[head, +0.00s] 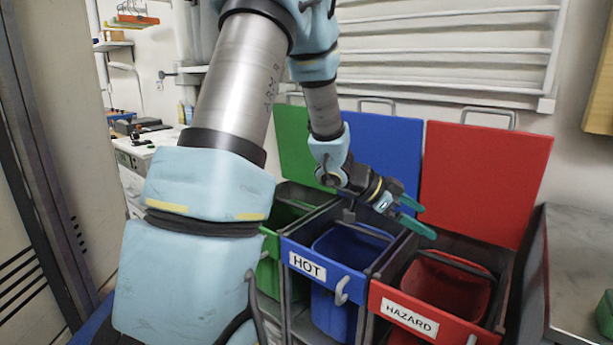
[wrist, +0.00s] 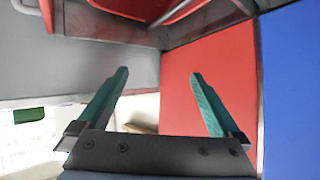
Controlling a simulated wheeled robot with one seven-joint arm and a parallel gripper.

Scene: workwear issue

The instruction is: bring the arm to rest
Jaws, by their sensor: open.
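My gripper (head: 420,218) is open, with its two green fingers apart and nothing between them. In the head view it hangs over the bins, close to the border of the blue bin and the red bin, in front of the raised lids. In the wrist view the open fingers of my gripper (wrist: 160,85) show with the red lid (wrist: 222,60) behind the right finger. My arm reaches across the head view from the upper middle and hides part of the green bin.
The blue bin (head: 322,264) is labelled HOT and the red bin (head: 425,320) HAZARD. The green bin (head: 268,262) stands at left. Blue (head: 385,150) and red (head: 485,180) lids stand raised. A grey counter (head: 575,265) is at right, a white rack (head: 445,50) behind.

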